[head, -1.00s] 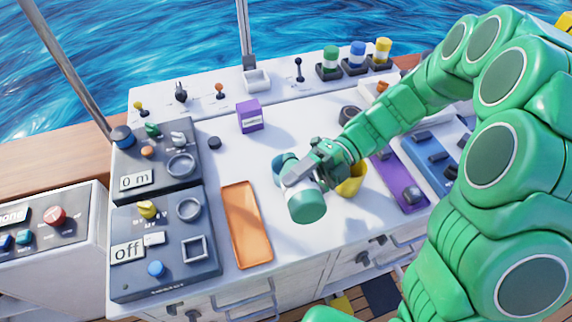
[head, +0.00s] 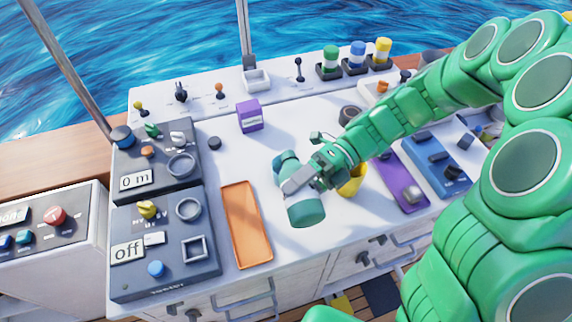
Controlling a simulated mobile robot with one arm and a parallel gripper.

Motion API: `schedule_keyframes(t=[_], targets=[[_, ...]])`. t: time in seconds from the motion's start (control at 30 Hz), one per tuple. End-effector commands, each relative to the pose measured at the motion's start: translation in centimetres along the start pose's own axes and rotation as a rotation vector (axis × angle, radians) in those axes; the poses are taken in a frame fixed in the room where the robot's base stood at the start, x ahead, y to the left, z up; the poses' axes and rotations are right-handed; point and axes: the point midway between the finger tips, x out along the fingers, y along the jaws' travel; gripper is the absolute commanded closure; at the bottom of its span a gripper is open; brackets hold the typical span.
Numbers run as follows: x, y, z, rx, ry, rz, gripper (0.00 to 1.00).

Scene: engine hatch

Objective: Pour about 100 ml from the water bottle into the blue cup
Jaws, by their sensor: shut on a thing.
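My gripper (head: 312,177) is shut on the water bottle (head: 306,212), a greenish, see-through cylinder with a pale band, above the white worktop. The bottle is tilted, its broad end towards me and its other end hidden behind the gripper. A blue-teal shape (head: 286,162) just beyond the gripper looks like the blue cup, mostly covered by the bottle and gripper. I cannot tell whether the bottle's mouth is over it, or whether water is flowing.
A yellow cup (head: 352,181) stands close to the right of my gripper, partly hidden. An orange tray (head: 246,225) lies to the left, and a purple box (head: 249,116) stands behind. Control panels (head: 165,245) fill the left. Green, blue and yellow containers (head: 357,58) stand at the back right.

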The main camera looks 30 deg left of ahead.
Motion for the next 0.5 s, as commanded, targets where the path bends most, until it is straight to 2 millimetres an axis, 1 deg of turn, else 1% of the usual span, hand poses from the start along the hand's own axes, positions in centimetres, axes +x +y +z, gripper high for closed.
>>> schedule_keyframes(t=[0.27, 0.5], targets=[[0.28, -0.7, 0.22, -0.095, -0.025, -0.036, 0.66], [0.4, -0.41, -0.07, -0.165, -0.043, -0.064, 0.66]])
